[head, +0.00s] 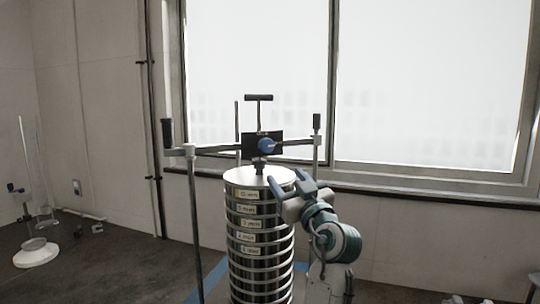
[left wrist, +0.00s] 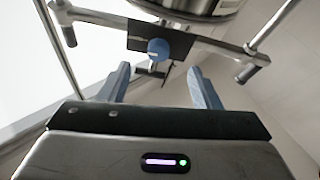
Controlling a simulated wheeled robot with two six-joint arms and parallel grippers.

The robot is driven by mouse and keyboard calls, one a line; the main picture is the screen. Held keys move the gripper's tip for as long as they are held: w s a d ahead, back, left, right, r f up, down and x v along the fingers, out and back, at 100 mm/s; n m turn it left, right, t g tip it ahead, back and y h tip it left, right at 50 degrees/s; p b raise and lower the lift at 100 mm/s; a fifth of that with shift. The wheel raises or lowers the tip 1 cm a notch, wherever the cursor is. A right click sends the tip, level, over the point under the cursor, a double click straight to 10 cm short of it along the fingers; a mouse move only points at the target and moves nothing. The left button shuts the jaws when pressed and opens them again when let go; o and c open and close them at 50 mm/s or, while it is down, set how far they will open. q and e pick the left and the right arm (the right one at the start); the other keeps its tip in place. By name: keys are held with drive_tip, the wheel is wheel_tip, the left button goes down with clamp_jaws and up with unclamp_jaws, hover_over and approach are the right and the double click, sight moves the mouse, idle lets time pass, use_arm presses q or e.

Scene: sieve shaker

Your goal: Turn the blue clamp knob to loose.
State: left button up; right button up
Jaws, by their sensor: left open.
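The blue clamp knob (head: 265,146) sits on a dark plate (head: 249,147) on the crossbar, above the stack of sieves (head: 262,225). A pale bar shows at the knob's right side. My left gripper (head: 290,182) is open and empty, below and slightly right of the knob in the head view, in front of the stack's top. In the left wrist view the knob (left wrist: 158,48) shows between and beyond the two blue fingers of my left gripper (left wrist: 158,75), with a visible gap. My right gripper is not in view.
The crossbar (head: 213,150) runs between upright rods with black handles, and a black T-handle (head: 259,98) rises above it. A window (head: 430,80) is behind. A stand with a white base (head: 36,254) is at far left. Room in front of the knob looks clear.

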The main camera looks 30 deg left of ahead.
sight(268, 146)
use_arm(q)
drive_tip(key=shift+y, duration=0.3)
drive_tip(key=p+x, duration=0.2)
drive_tip(key=x, duration=0.1)
drive_tip(key=r+p+x, duration=0.1)
drive_tip(key=p+x, duration=0.1)
drive_tip(key=x, duration=0.2)
drive_tip(key=r+p+x, duration=0.1)
drive_tip(key=p+x, duration=0.1)
drive_tip(key=x, duration=0.1)
drive_tip(key=shift+s+d, duration=0.2)
drive_tip(key=shift+w+a, duration=0.3)
drive_tip(key=shift+a, duration=0.15)
